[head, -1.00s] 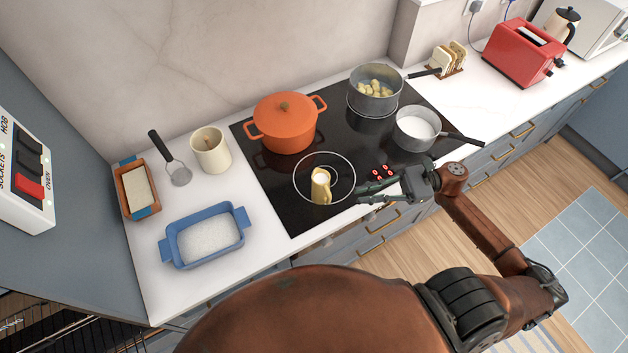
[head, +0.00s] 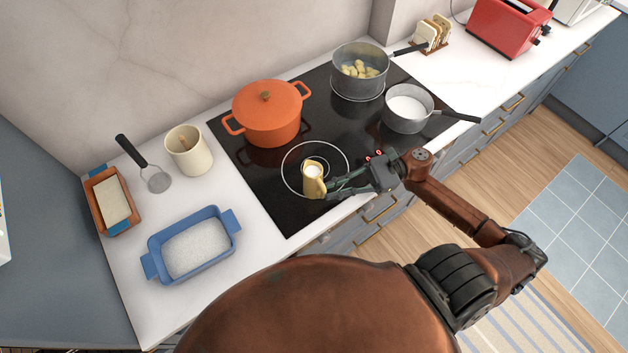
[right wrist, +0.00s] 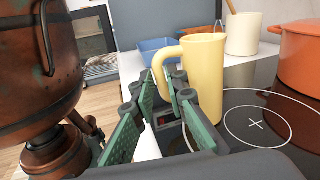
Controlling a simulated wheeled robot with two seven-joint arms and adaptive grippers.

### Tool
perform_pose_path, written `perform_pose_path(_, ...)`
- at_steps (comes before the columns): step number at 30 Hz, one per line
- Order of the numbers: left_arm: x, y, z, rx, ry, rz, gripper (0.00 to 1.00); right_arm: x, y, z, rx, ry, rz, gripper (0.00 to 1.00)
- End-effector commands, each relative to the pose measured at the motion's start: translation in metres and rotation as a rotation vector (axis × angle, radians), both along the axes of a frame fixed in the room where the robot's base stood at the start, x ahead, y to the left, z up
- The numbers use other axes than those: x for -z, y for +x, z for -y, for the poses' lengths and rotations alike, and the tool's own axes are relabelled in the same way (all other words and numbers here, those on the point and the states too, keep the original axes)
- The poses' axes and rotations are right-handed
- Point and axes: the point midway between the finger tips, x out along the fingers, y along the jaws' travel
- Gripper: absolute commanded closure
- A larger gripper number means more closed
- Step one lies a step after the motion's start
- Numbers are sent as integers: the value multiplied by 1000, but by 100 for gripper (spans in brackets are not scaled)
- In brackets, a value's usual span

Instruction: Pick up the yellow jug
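The yellow jug (head: 311,182) stands upright on the front burner ring of the black hob, with something white inside. It also shows in the right wrist view (right wrist: 207,75), its handle toward my gripper. My right gripper (head: 334,187) is just right of the jug, close by its handle side. In the right wrist view its green-padded fingers (right wrist: 163,88) are apart, with the handle at or between their tips. I cannot tell whether they touch it. My left gripper is not in view.
An orange pot (head: 267,118) stands behind the jug. A pan of potatoes (head: 360,82) and a pan with white contents (head: 408,116) stand behind and right. A blue dish (head: 192,265), a cream crock (head: 188,155) and a terracotta dish (head: 113,215) are on the left counter.

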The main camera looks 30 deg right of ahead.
Motion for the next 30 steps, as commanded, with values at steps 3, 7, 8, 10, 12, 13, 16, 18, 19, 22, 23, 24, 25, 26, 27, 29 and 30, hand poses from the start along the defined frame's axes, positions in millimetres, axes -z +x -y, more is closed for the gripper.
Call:
perform_pose_path(3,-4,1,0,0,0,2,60,-1,4,-17,-1,0,2,87)
perform_pose_path(7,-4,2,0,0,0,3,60,0,6,-26,1,0,1,87)
perform_pose_path(8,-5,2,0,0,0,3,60,0,6,-27,2,-1,1,87)
perform_pose_path(10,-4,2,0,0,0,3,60,1,6,-28,3,-1,1,87)
perform_pose_path(12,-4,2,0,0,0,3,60,1,6,-28,3,-1,1,87)
perform_pose_path(13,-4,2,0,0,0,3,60,1,6,-28,3,-1,0,87)
perform_pose_path(16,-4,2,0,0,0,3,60,1,6,-28,3,-1,0,91)
perform_pose_path(18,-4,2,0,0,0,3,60,1,6,-27,3,-1,0,96)
perform_pose_path(19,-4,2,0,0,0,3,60,1,6,-27,3,-1,0,98)
perform_pose_path(22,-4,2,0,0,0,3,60,1,6,-27,2,-1,0,100)
perform_pose_path(23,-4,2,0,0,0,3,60,1,6,-27,2,-1,0,100)
perform_pose_path(24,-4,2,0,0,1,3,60,1,6,-27,2,-1,0,100)
perform_pose_path(25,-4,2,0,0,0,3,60,1,6,-27,2,-1,0,100)
perform_pose_path(26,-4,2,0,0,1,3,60,1,6,-27,2,-1,0,100)
perform_pose_path(27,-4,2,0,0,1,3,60,1,6,-27,2,-1,0,100)
perform_pose_path(29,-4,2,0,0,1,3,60,1,6,-27,2,-1,0,100)
perform_pose_path(30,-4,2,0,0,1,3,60,1,6,-27,2,-1,0,100)
